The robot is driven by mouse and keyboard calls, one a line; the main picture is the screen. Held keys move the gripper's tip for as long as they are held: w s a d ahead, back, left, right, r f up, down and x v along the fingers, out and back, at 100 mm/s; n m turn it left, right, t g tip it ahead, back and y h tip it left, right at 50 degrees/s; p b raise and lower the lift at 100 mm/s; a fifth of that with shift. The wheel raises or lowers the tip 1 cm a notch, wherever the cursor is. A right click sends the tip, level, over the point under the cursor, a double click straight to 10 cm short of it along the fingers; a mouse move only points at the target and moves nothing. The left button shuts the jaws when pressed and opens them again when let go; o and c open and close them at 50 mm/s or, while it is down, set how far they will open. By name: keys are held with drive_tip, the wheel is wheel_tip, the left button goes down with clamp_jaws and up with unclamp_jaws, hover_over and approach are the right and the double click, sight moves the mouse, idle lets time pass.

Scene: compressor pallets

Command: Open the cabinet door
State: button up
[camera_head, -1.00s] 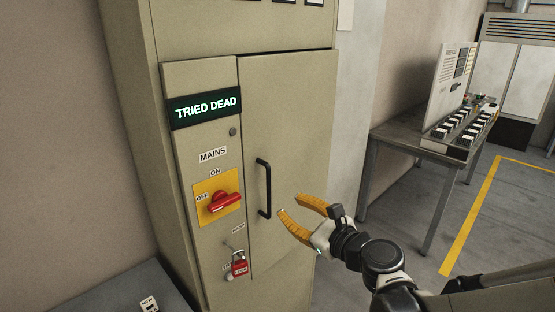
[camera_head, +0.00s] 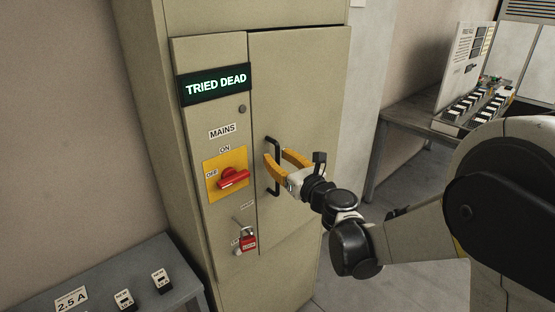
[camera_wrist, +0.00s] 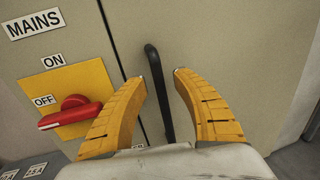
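The beige cabinet door (camera_head: 305,105) looks shut in its frame. Its black vertical bar handle (camera_head: 275,152) is near the door's left edge. My gripper (camera_head: 275,158) is at the handle with its yellow fingers apart. In the wrist view the handle (camera_wrist: 157,88) stands between the two open fingertips (camera_wrist: 165,74), close to the left one. I cannot tell whether a finger touches it.
Left of the door is a panel with a red switch (camera_head: 233,177) on a yellow plate, a red padlock (camera_head: 249,242) and a lit "TRIED DEAD" sign (camera_head: 216,84). A grey table (camera_head: 190,270) stands at lower left. A workbench (camera_head: 405,112) stands at right.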

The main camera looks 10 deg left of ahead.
clamp_jaws()
